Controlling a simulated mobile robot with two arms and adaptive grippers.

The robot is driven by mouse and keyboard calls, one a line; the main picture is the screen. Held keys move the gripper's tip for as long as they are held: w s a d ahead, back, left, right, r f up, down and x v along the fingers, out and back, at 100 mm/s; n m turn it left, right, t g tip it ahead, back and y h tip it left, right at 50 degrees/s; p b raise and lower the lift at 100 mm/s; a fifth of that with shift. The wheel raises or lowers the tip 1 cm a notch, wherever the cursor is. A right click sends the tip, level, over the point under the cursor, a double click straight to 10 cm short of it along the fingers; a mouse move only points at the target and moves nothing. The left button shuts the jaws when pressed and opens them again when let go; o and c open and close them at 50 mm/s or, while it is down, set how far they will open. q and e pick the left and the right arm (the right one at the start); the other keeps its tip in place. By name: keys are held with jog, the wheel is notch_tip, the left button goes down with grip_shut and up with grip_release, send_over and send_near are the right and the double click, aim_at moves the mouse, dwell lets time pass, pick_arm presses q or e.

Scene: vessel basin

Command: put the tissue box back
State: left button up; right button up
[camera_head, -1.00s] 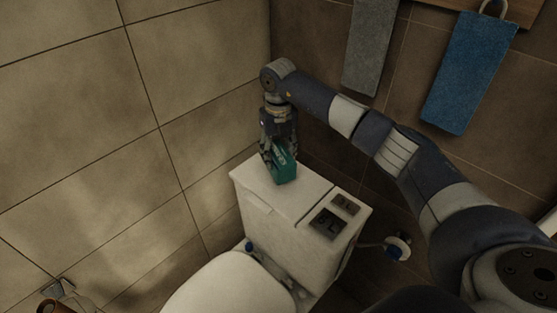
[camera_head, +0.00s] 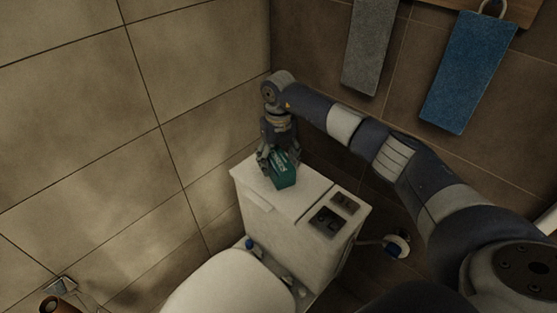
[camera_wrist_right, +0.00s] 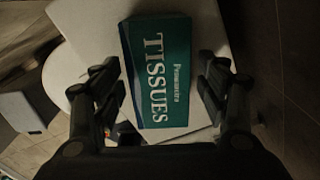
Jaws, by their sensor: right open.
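The teal tissue box (camera_head: 283,173) sits on top of the toilet tank (camera_head: 262,198), toward its left back part. In the right wrist view the box (camera_wrist_right: 163,72) shows its "TISSUES" lettering between the fingers, with a gap on each side. My right gripper (camera_head: 276,160) is directly above and around the box, pointing down. Its fingers also show in the right wrist view (camera_wrist_right: 161,88), spread apart and not pressing on the box. My left gripper is not in view.
A flush plate (camera_head: 329,220) is set in the right part of the tank top. The toilet lid (camera_head: 230,285) is below in front. A tiled wall stands left; a grey towel (camera_head: 368,48) and a blue towel (camera_head: 468,70) hang behind.

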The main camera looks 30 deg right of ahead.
aim_at(278, 160)
jog(key=shift+r, duration=0.6)
notch_tip(278, 160, up, 11)
jog(key=b, duration=0.1)
jog(key=shift+b, duration=0.4)
